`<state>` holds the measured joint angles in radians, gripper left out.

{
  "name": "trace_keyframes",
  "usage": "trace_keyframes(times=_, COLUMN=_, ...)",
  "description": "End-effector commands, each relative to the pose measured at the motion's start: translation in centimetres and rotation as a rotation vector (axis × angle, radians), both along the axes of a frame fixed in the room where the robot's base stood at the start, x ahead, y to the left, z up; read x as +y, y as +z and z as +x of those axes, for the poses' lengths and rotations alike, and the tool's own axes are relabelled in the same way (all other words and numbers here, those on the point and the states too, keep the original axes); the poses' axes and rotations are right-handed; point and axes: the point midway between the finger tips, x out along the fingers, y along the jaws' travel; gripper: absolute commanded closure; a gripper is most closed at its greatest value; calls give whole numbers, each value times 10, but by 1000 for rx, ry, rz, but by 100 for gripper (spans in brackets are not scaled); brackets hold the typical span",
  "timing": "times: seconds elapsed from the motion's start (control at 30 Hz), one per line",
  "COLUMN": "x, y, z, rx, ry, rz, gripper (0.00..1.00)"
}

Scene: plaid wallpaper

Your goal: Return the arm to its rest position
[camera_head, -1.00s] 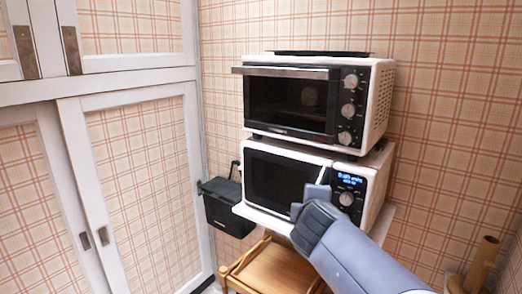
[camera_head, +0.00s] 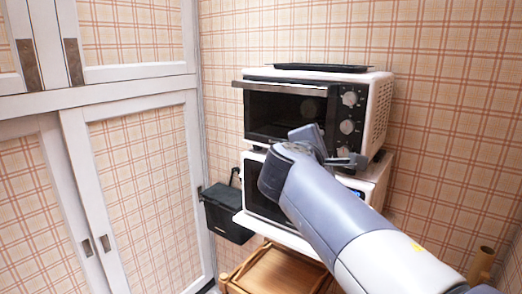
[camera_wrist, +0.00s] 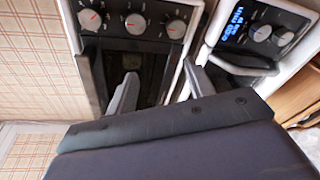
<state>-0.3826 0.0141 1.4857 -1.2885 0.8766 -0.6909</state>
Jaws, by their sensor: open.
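My gripper (camera_head: 325,148) is raised in front of the two stacked ovens in the head view, with my arm reaching in from the lower right. In the wrist view my gripper (camera_wrist: 158,88) has its two fingers spread apart with nothing between them. The upper toaster oven (camera_head: 375,95) is white with a black front and several knobs, which also show in the wrist view (camera_wrist: 135,24). The lower microwave (camera_head: 262,182) is partly hidden behind my arm. Its lit blue display (camera_wrist: 236,25) shows in the wrist view. I cannot tell whether the gripper touches either appliance.
A black tray (camera_head: 320,67) lies on top of the toaster oven. A black bin (camera_head: 228,215) hangs left of the microwave. A wooden rack (camera_head: 275,270) stands below. White cabinet doors (camera_head: 103,200) fill the left side. Plaid wall (camera_head: 450,120) on the right is clear.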

Motion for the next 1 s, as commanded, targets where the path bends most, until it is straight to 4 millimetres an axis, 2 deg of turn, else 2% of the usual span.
trace_keyframes(times=0.03, x=0, y=13, z=0, rx=-9, ry=-13, rz=-24, gripper=50)
trace_keyframes(times=0.43, x=-7, y=91, z=-3, rx=-71, ry=-145, rz=-198, gripper=50)
trace_keyframes(times=0.5, x=-17, y=96, z=8, rx=-73, ry=-159, rz=-210, gripper=50)
trace_keyframes(times=0.9, x=-64, y=94, z=72, rx=-71, ry=-154, rz=-206, gripper=50)
trace_keyframes(times=1.0, x=-70, y=87, z=82, rx=-102, ry=-156, rz=-159, gripper=50)
